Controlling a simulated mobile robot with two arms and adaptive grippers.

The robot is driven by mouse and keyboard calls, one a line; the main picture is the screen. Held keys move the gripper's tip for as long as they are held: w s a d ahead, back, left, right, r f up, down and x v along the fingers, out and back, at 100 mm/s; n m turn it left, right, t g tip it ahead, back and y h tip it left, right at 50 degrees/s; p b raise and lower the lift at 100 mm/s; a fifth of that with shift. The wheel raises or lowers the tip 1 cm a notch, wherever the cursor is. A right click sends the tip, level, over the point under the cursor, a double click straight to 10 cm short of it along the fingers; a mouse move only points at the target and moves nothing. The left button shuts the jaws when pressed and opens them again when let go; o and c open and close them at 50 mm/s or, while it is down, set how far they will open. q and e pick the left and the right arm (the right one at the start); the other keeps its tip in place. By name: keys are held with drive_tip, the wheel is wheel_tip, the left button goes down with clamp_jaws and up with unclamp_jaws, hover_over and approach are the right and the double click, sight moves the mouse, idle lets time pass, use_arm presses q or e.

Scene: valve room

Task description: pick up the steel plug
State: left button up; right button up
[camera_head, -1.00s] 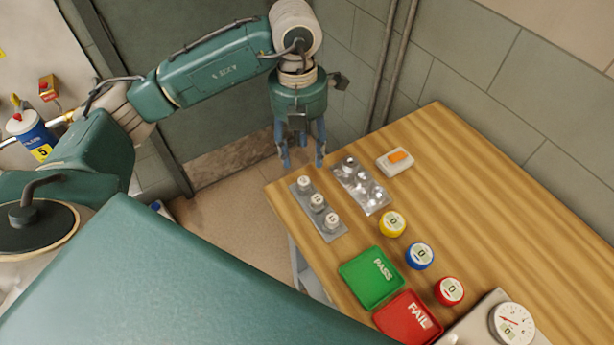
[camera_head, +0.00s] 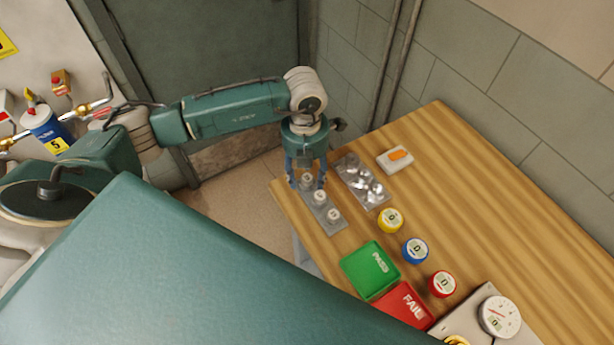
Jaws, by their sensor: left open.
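A narrow grey rack (camera_head: 329,227) near the table's left edge holds three pale metallic plugs in a row: a far one (camera_head: 307,181), a middle one (camera_head: 320,197) and a near one (camera_head: 333,215). I cannot tell from their looks which is the steel plug. My left gripper (camera_head: 307,185) points down with its blue fingers open. One finger shows on each side of the far plug, partly framing it. I cannot tell whether they touch it. My right gripper is not in view.
A tray of shiny metal pieces (camera_head: 361,183) lies close right of the rack.

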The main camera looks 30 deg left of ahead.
use_arm(q)
clamp_jaws()
drive_tip(key=shift+r, duration=0.1)
